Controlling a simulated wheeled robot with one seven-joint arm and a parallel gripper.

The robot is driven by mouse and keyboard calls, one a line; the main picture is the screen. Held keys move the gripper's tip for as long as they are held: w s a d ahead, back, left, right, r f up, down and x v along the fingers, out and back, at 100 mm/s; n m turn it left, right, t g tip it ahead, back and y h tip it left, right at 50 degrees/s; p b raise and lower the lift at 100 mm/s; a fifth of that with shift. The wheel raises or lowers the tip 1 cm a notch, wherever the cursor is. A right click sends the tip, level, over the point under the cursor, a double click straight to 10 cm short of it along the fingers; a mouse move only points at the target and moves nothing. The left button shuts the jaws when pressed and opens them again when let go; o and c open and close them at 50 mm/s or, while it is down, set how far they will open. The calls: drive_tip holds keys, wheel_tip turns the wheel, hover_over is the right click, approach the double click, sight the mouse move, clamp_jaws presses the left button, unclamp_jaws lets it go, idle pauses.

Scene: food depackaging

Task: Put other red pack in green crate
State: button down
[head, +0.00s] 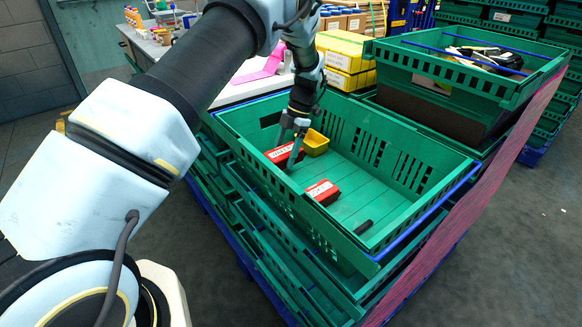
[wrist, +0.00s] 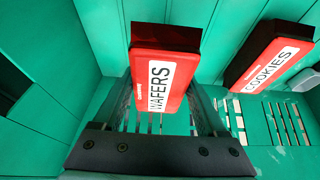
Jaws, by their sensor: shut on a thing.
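A red pack labelled WAFERS (wrist: 163,85) sits between the fingers of my gripper (wrist: 160,98) in the wrist view. In the head view my gripper (head: 291,150) reaches down into the green crate (head: 392,186) and is shut on this red pack (head: 279,154) near the crate's left wall. I cannot tell whether the pack touches the crate floor. A second red pack, labelled COOKIES (wrist: 266,58), lies apart from it in the crate; it also shows in the head view (head: 323,192), nearer the front wall.
A small yellow box (head: 316,143) stands in the crate just beyond my gripper. A small black object (head: 363,227) lies near the crate's front right. Another green crate (head: 450,85) holding mixed items stands behind to the right. The crate's middle floor is clear.

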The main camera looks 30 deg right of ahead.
sight(285, 165)
drive_tip(key=shift+f+p, duration=0.45)
drive_tip(key=shift+f, duration=1.75)
drive_tip(key=shift+f, duration=0.2)
unclamp_jaws()
drive_tip(key=shift+r, duration=0.1)
drive_tip(key=shift+r, duration=0.1)
drive_tip(key=b+v, duration=0.2)
drive_tip(key=v, duration=1)
